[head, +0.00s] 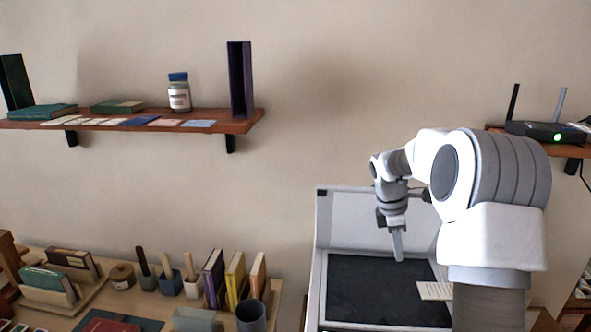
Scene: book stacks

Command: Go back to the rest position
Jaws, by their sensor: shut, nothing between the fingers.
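My gripper (398,258) points down over the black bed of an open grey case-like device (322,262) at the lower right. Its fingers are together with nothing seen between them. My arm reaches in from the right and hides part of the device. I cannot tell how far the fingertips are from the black surface (375,290). A small pale card (434,291) with lines of writing lies at the right edge of the black bed.
A wall shelf (245,125) at upper left holds books, a jar (179,93) and flat cards. A router (545,132) sits on a right shelf behind my arm. The desk (120,300) at lower left carries books, stamps and a grey cup (250,316). Wall space between the shelves is clear.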

